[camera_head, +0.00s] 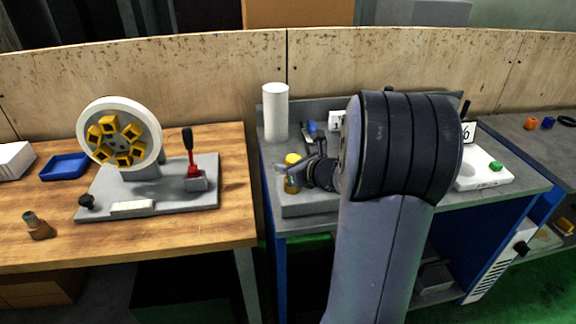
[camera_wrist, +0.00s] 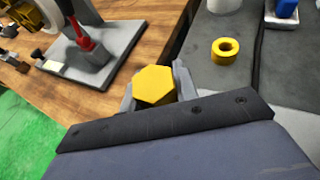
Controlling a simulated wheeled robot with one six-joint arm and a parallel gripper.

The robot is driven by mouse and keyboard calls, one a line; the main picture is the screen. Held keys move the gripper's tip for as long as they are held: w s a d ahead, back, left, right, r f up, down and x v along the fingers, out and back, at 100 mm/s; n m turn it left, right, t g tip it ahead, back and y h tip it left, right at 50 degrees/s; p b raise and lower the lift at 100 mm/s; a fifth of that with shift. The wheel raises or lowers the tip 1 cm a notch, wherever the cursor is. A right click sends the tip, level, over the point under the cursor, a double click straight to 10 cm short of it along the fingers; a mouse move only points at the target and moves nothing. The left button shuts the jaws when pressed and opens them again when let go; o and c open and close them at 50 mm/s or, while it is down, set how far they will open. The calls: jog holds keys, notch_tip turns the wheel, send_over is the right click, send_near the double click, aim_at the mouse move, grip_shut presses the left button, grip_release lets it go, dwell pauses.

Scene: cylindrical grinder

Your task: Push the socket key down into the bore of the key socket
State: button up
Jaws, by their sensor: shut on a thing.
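The socket key (camera_wrist: 155,85) shows a yellow hexagonal head in the wrist view; its lower part is hidden. My gripper (camera_wrist: 156,90) is shut on it, with one grey finger on each side. A short yellow ring with an open bore (camera_wrist: 226,49), which looks like the key socket, stands on the grey bench to the upper right of the key, apart from it. In the head view my gripper (camera_head: 300,177) is over the left part of the grey bench. A yellow top (camera_head: 292,158) shows just behind it, and my fingers partly hide the yellow parts there.
A white cylinder (camera_head: 275,113) stands at the back left of the grey bench (camera_head: 281,217). A blue-handled item (camera_head: 312,127) is behind my gripper. On the wooden table (camera_head: 215,222) to the left are a wheel fixture (camera_head: 119,132) and a red lever (camera_head: 191,160). A gap separates the tables.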

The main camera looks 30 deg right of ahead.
jog(key=shift+f, duration=0.2)
jog(key=o, duration=1.1)
jog(key=v, duration=1)
jog(key=shift+s, duration=0.4)
jog(key=shift+w+r, duration=0.1)
